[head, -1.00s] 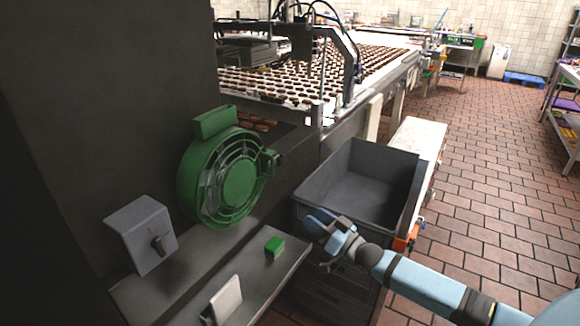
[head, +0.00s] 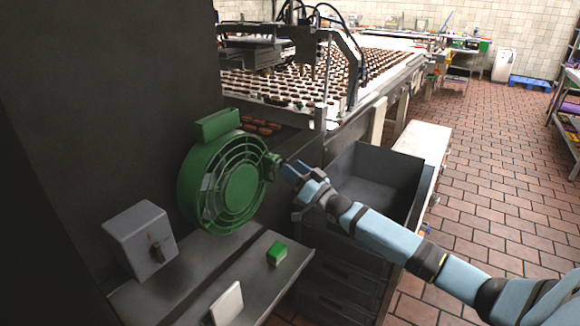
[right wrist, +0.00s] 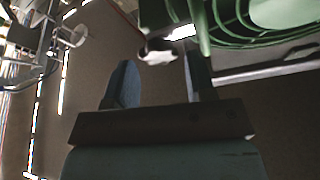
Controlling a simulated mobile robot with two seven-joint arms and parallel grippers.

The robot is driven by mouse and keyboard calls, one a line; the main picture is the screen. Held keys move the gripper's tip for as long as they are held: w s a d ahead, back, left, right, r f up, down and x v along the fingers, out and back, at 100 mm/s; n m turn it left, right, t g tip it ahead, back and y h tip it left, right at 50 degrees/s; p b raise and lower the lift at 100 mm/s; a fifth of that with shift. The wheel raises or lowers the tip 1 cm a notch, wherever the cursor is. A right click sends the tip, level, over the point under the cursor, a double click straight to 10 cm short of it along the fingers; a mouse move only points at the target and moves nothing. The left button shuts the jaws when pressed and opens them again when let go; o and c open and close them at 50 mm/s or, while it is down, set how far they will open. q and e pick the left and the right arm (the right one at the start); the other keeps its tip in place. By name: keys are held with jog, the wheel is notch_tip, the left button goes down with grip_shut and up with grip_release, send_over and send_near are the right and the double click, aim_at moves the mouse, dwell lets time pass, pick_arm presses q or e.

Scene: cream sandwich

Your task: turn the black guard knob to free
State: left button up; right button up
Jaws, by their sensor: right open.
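The round green guard (head: 240,190) with its ring grille is on the dark machine wall, left of centre in the head view. The black guard knob at its right edge is mostly hidden by my gripper in the head view. In the right wrist view, a small knob-like part (right wrist: 157,52), pale and dark in the glare, shows just beyond and between my fingertips, below the green guard (right wrist: 285,15). My right gripper (head: 284,168) is open beside the guard's right edge. I cannot tell whether it touches the knob. My left gripper is not in view.
A grey switch box (head: 140,240) is at the lower left. A green block (head: 277,252) and a white block (head: 227,303) are on the metal ledge. A grey crate (head: 375,185) stands right of the guard, under my right arm. A conveyor of biscuits (head: 300,85) is behind.

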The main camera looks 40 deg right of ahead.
jog(key=shift+x, duration=0.85)
jog(key=c, duration=0.6)
jog(key=shift+c, duration=0.2)
